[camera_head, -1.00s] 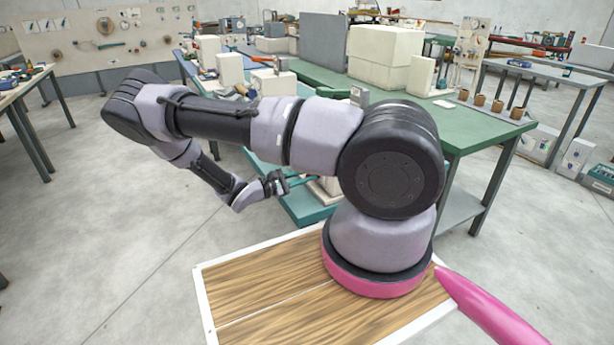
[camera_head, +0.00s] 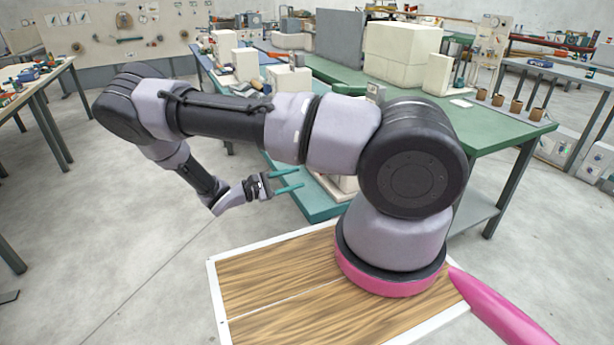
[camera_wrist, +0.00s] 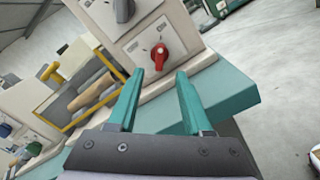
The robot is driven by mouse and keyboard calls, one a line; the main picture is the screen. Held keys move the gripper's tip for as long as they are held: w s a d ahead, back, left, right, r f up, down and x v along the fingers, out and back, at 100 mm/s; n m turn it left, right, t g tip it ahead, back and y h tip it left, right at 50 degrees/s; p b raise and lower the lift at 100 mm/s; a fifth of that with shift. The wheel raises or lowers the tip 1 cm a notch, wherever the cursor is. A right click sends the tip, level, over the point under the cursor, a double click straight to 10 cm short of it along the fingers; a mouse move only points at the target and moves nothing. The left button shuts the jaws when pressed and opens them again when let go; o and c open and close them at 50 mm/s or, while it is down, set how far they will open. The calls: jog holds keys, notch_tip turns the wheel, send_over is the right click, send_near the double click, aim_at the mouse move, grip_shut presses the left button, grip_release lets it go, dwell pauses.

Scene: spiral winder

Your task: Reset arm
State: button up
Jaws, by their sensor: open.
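My gripper (camera_head: 289,181) is at the end of my folded arm, to the left of my arm's base in the head view. Its two teal fingers are apart with nothing between them. In the wrist view my gripper (camera_wrist: 156,88) points toward a pale machine panel with a red knob (camera_wrist: 160,54), which shows beyond the fingertips. A dark knob (camera_wrist: 123,10) sits above the red one. I cannot tell how far the fingertips are from the panel, but they look clear of it.
A green workbench (camera_head: 480,135) with pale blocks and a large cream box (camera_head: 402,52) stands behind my arm. A yellow-framed tray (camera_wrist: 92,88) lies left of the panel. Another bench (camera_head: 40,80) stands far left. The grey floor (camera_head: 110,240) at left is clear.

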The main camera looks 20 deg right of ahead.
jog(key=shift+a, duration=0.65)
jog(key=shift+r, duration=0.1)
jog(key=s+a+r+m+g+y, duration=0.1)
jog(key=s+r+m+y, duration=0.2)
jog(key=r+m+y, duration=0.7)
jog(key=s+a+r+g+y, duration=0.1)
jog(key=s+r+g+y, duration=0.3)
jog(key=r, duration=1.2)
jog(key=s+r+m+t+y, duration=0.2)
jog(key=s+r+t, duration=0.3)
jog(key=r, duration=0.4)
jog(key=s+r+m+t+y, duration=0.2)
jog(key=s+r+t+y, duration=0.2)
jog(key=r, duration=0.6)
jog(key=s+t, duration=0.2)
jog(key=s, duration=0.1)
jog(key=shift+t, duration=0.3)
